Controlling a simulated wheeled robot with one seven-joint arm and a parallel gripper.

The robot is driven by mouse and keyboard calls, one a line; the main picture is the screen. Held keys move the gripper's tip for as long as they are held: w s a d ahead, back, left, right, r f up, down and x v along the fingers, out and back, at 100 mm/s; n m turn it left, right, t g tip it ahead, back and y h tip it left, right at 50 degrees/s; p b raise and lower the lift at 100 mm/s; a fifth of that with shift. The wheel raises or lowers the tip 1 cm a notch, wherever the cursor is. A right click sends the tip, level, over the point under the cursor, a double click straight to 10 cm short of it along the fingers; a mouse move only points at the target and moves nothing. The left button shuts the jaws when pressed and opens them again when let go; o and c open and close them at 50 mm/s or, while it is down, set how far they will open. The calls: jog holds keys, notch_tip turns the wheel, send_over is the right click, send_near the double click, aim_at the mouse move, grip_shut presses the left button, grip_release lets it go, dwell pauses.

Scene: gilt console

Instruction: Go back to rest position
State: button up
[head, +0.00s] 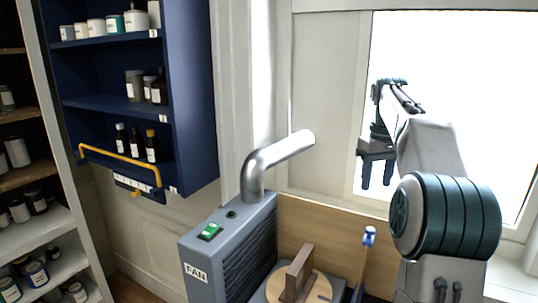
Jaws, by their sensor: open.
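My gripper (377,172) is at the right of the head view, in front of the bright window. Its two dark fingers point down and stand apart, with nothing between them. My arm reaches up from the lower right corner and bends over to the gripper. The gripper is above and behind the bench items and touches nothing that I can see.
A grey fan box (232,250) with a bent metal pipe (272,165) stands left of the gripper. A round wooden piece (312,288) and a blue-tipped tool (368,238) are below. A blue cabinet (195,100) with bottles and a yellow bar (118,158) hangs left.

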jog(key=s+a+t, duration=0.1)
jog(key=s+a, duration=0.5)
jog(key=a, duration=0.2)
jog(key=s+a+f+m+t, duration=0.1)
jog(key=s+a+f, duration=0.3)
jog(key=s+f, duration=0.4)
jog(key=s+a+f+m+t, duration=0.1)
jog(key=s+a+f, duration=0.4)
jog(key=s, duration=0.8)
notch_tip(320, 180, down, 3)
jog(key=shift+s+a+t, duration=0.25)
jog(key=shift+t, duration=0.05)
